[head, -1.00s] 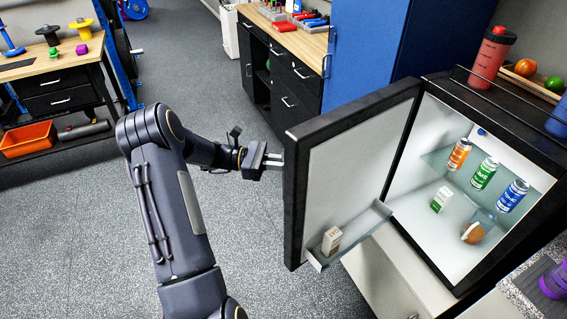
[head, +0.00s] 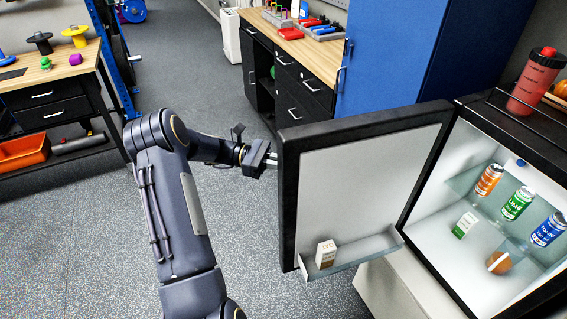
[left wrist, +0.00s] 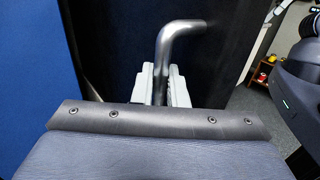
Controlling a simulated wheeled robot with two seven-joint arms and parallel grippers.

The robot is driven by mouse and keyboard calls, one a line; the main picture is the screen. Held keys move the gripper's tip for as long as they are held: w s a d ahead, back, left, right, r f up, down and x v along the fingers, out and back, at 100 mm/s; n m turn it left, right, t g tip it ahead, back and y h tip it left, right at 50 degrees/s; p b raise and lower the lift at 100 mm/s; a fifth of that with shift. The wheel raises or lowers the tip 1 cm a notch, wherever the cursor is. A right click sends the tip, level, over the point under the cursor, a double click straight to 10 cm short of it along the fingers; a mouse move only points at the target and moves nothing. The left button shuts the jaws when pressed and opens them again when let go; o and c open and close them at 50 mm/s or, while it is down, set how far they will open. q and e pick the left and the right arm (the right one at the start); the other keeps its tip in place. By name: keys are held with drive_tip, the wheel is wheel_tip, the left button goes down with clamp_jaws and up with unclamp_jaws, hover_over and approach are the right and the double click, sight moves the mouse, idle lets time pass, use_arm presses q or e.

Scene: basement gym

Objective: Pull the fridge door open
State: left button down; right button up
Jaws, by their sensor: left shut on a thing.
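The small black fridge (head: 480,108) stands at the right of the head view, and its door (head: 365,185) is swung wide open towards the left. The door's pale inner side and its shelf with a small carton (head: 326,254) face me. My left gripper (head: 272,160) is at the outer side of the door near its free edge. In the left wrist view the bent metal handle (left wrist: 178,38) runs down between the fingers of my left gripper (left wrist: 158,88), which are shut on it. The head view hides the handle behind the door. My right gripper is not in view.
Inside the fridge are cans, such as an orange can (head: 488,180), and a green-and-white carton (head: 464,225). A red shaker (head: 536,82) stands on top. A blue cabinet (head: 420,50) and a wooden-topped workbench (head: 300,50) stand behind. Grey floor (head: 90,240) is free at the left.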

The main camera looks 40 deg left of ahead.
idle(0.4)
use_arm(q)
drive_tip(key=c, duration=1.6)
unclamp_jaws()
drive_tip(key=shift+o, duration=0.2)
drive_tip(key=shift+a, duration=0.1)
drive_tip(key=b+v, duration=0.1)
drive_tip(key=v, duration=0.6)
drive_tip(key=shift+a, duration=0.35)
